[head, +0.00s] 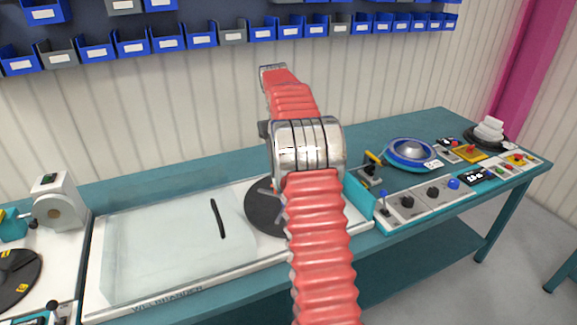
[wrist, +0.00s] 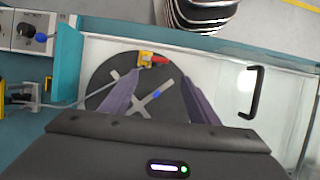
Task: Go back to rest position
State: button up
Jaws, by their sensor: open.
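My gripper (wrist: 158,92) shows in the wrist view with its two dark purple-grey fingers spread wide and nothing between them. It is above a black round plate (wrist: 112,80) with a grey cross and a blue centre; I cannot tell the height. A yellow and red clamp (wrist: 152,58) sits at the plate's edge. The gripper's fingers cannot be made out in the head view.
A clear cover (head: 160,250) with a black handle (head: 217,218) lies left of the plate on the teal bench (head: 125,195). Control panels (head: 430,198) and a blue-rimmed dish (head: 410,153) stand right. Blue and grey bins (head: 200,36) line the back wall.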

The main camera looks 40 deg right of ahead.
jog(key=shift+w+r, duration=0.1)
jog(key=shift+r, duration=0.15)
dwell(0.5)
notch_tip(320, 180, down, 6)
jog(key=a+t, duration=0.1)
jog(key=a, duration=0.1)
jog(key=s+a+r+n+t, duration=0.1)
jog(key=s+a+r+t, duration=0.2)
jog(key=s+a, duration=0.4)
jog(key=s+a+r+n+t, duration=0.1)
jog(key=s+a+r+t, duration=0.2)
jog(key=s+a, duration=0.5)
jog(key=s+a+r+n+t+h, duration=0.1)
jog(key=s+a, duration=0.6)
jog(key=a, duration=0.9)
jog(key=shift+s+a+r+t, duration=0.2)
jog(key=shift+r+t, duration=0.7)
jog(key=shift+r, duration=0.05)
